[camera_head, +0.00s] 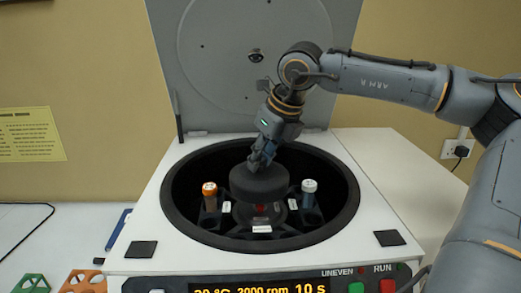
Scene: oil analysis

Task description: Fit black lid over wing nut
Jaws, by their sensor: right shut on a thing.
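My right gripper (259,163) reaches down into the open centrifuge bowl and is shut on the black lid (259,187). The lid is a thick dark disc, roughly level, over the middle of the rotor (262,228). The wing nut cannot be made out clearly; a small reddish spot shows just under the lid. I cannot tell whether the lid touches the rotor. My left gripper is not in view.
An orange-capped tube (210,196) and a white-capped tube (309,193) stand in the rotor either side of the lid. The bowl's dark rim (262,245) surrounds them. The centrifuge's raised cover (225,60) stands behind. Green and orange racks (84,283) sit at lower left.

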